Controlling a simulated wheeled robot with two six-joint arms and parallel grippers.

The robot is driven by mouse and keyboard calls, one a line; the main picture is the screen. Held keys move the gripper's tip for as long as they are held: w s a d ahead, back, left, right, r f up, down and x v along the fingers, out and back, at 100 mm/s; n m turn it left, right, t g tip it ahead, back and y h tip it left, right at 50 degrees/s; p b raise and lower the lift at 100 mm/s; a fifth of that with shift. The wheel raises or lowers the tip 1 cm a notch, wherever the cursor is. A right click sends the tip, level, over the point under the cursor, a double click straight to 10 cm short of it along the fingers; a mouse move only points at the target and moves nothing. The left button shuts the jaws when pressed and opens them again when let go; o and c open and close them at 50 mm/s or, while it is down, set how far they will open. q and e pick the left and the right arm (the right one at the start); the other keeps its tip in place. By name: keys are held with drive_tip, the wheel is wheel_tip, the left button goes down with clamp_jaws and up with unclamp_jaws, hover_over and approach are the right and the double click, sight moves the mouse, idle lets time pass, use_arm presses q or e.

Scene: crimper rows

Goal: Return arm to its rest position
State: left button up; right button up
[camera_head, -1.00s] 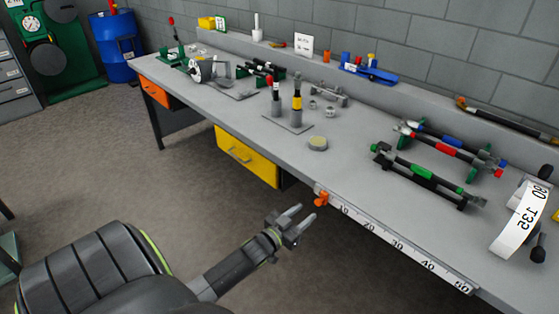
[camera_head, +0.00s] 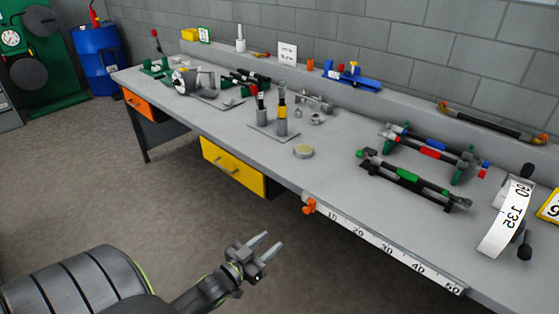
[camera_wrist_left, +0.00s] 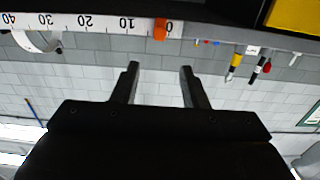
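My left gripper (camera_head: 262,249) is in front of the workbench (camera_head: 340,170), clear of its front edge, with nothing between its fingers. In the left wrist view my left gripper (camera_wrist_left: 157,72) shows two fingers spread apart, with only the wall behind the gap. My right gripper is in neither view.
A ruler (camera_head: 385,247) with an orange clamp (camera_head: 309,206) runs along the bench's front edge. A yellow drawer (camera_head: 233,167) hangs under the bench. Racks with coloured-handled tools (camera_head: 412,176) stand on top. The floor (camera_head: 120,200) left of my arm is clear.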

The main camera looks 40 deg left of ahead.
use_arm(q)
drive_tip(key=shift+f, duration=0.1)
drive_tip(key=s+f+n+g+y, duration=0.1)
drive_tip(key=s+f+g, duration=0.4)
drive_tip(key=f, duration=0.8)
drive_tip(key=s+f+n+g+y, duration=0.15)
drive_tip(key=s+f+g, duration=0.25)
drive_tip(key=s+f, duration=0.65)
drive_tip(key=s+d+f+g, duration=0.4)
drive_tip(key=s+f, duration=0.4)
drive_tip(key=s, duration=0.2)
drive_tip(key=s+d+f+m+g, duration=0.1)
drive_tip(key=s+d+f+g, duration=0.2)
drive_tip(key=s+f, duration=0.5)
drive_tip(key=shift+s+d+g+h, duration=0.4)
drive_tip(key=shift+s+h, duration=0.05)
drive_tip(key=shift+s, duration=0.7)
drive_tip(key=shift+f+m, duration=0.1)
drive_tip(key=shift+m, duration=0.15)
